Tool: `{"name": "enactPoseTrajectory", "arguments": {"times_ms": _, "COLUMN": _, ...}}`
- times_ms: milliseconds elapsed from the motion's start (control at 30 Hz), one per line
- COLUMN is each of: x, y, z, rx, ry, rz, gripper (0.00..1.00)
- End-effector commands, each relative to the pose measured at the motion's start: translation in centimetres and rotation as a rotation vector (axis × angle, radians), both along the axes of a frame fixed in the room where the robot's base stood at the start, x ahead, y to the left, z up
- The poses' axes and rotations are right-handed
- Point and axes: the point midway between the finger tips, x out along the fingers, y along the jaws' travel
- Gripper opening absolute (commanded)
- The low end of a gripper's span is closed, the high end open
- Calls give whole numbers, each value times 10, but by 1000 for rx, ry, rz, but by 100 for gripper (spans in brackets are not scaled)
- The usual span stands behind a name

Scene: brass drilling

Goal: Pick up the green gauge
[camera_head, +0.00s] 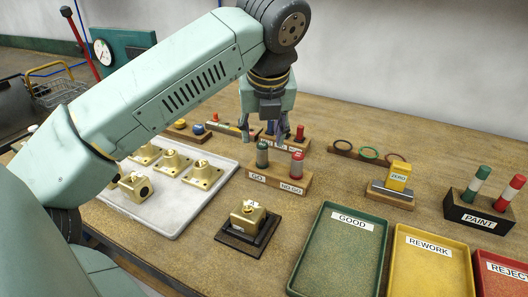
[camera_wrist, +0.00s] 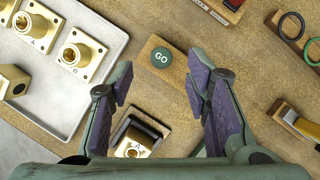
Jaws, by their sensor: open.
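The green gauge (camera_head: 262,154) stands upright in the left hole of a wooden block (camera_head: 271,181) labelled GO and NO GO. A red gauge (camera_head: 297,165) stands on its right. In the wrist view, the green gauge's round top, marked GO (camera_wrist: 161,57), shows from above. It lies between the lines of my two fingers, slightly beyond their tips. My gripper (camera_wrist: 160,80) is open and empty, pointing down. In the head view, my gripper (camera_head: 264,130) hangs above and behind the gauge block. The red gauge is hidden in the wrist view, apparently behind the right finger.
A white tray (camera_head: 198,207) with brass parts lies left. A brass part (camera_head: 248,215) sits on a dark stand in front. Green (camera_head: 317,265), yellow and red trays lie front right. A ZERO block (camera_head: 398,175) and paint markers (camera_head: 479,183) stand right.

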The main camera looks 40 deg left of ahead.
Motion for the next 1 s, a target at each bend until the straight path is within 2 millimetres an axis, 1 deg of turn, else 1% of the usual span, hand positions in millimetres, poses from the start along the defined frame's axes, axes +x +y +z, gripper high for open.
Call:
{"name": "enactPoseTrajectory", "arguments": {"times_ms": 33, "x": 1, "y": 1, "z": -5, "rx": -3, "ry": 1, "rz": -3, "gripper": 44}}
{"name": "enactPoseTrajectory", "arguments": {"times_ms": 233, "x": 5, "y": 4, "z": -18, "rx": -5, "ry": -1, "rz": -5, "gripper": 44}}
{"name": "enactPoseTrajectory", "arguments": {"times_ms": 400, "x": 11, "y": 12, "z": -43, "rx": -5, "ry": -1, "rz": -5, "gripper": 44}}
{"name": "enactPoseTrajectory", "arguments": {"times_ms": 533, "x": 14, "y": 16, "z": -55, "rx": -3, "ry": -2, "rz": -5, "gripper": 44}}
{"name": "enactPoseTrajectory", "arguments": {"times_ms": 633, "x": 15, "y": 16, "z": -59, "rx": -3, "ry": -3, "rz": -6, "gripper": 44}}
{"name": "enactPoseTrajectory", "arguments": {"times_ms": 800, "x": 15, "y": 16, "z": -59, "rx": -2, "ry": -2, "rz": -6, "gripper": 43}}
{"name": "enactPoseTrajectory", "arguments": {"times_ms": 1000, "x": 15, "y": 16, "z": -59, "rx": -2, "ry": -2, "rz": -6, "gripper": 30}}
